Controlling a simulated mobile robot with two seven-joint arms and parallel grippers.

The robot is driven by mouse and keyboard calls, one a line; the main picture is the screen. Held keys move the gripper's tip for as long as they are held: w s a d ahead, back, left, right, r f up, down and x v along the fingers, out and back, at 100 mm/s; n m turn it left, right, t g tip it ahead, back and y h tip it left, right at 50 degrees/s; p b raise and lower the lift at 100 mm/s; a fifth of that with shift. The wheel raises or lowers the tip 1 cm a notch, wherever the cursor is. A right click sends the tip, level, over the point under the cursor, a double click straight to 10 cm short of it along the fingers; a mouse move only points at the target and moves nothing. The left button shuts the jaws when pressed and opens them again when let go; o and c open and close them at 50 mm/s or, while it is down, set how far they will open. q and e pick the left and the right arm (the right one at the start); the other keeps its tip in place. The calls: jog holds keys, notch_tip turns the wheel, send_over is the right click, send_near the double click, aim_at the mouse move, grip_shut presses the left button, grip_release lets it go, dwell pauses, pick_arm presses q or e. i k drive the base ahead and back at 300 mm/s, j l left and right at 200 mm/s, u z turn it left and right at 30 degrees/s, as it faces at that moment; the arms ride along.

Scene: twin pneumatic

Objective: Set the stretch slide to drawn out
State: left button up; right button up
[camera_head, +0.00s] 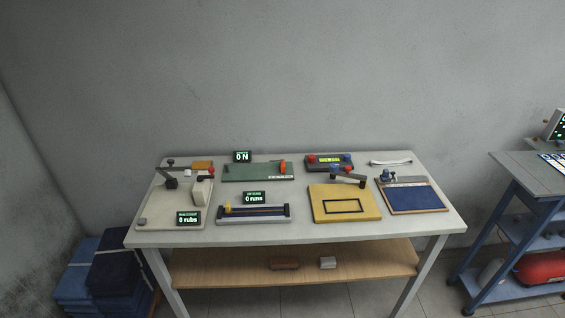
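A green board (250,173) lies at the back left of the table, with an orange-red knob (283,166) near its right end. Behind it a small display (241,157) reads 0 N. This is likely the stretch slide, but its label is too small to read. In front of it is a grey base (253,219) with a dark bar (262,210) and a yellow slider (227,208) at the bar's left end. Neither of my grippers is in view.
The white table (300,235) also holds a rub rig (160,208) at left, a control box (329,162), a yellow board (366,206) with an arm above it, a blue pad (416,199) and a white strip (391,162). A blue cart (515,195) stands right.

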aim_at(281, 161)
jog(key=i+l+u, duration=0.1)
jog(key=i+u, duration=0.25)
jog(key=i+l+u, duration=0.15)
jog(key=u, duration=0.2)
jog(key=i+l+u, duration=0.35)
jog(key=i+l, duration=0.3)
